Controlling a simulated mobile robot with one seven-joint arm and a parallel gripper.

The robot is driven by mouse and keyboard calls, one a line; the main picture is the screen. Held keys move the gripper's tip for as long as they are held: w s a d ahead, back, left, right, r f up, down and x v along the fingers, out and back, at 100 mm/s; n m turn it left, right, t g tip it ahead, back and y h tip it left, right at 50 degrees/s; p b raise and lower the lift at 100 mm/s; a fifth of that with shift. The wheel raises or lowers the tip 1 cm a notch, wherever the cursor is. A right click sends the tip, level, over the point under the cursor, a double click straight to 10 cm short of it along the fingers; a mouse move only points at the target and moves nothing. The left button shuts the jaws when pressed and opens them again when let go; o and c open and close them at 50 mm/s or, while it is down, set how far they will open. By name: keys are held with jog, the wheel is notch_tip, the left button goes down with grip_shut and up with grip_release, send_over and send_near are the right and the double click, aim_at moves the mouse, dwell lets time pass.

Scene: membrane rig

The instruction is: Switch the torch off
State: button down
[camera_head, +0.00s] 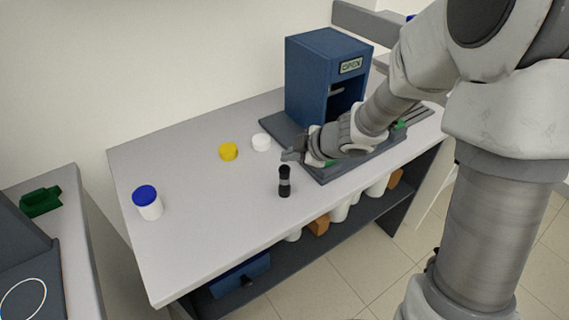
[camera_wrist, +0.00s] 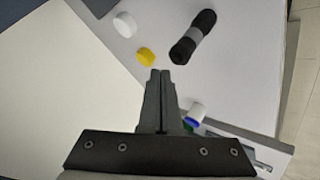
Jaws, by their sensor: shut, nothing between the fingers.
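The torch (camera_head: 285,182), a black cylinder with a grey band round its middle, stands upright near the front edge of the table. It also shows in the wrist view (camera_wrist: 193,37), at the upper right, ahead of the fingertips. I cannot make out its switch or whether it is lit. My gripper (camera_head: 288,156) is shut and empty, just behind and above the torch and apart from it. In the wrist view its fingers (camera_wrist: 160,72) are together with nothing between them.
A yellow cap (camera_head: 229,152) and a white cap (camera_head: 262,142) lie behind the torch. A white jar with a blue lid (camera_head: 148,203) stands at the left. A blue open-fronted machine (camera_head: 312,80) stands at the back. The table's (camera_head: 205,215) left front is clear.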

jog(key=shift+r, duration=0.1)
notch_tip(320, 180, up, 6)
jog(key=p, duration=0.6)
dwell(0.3)
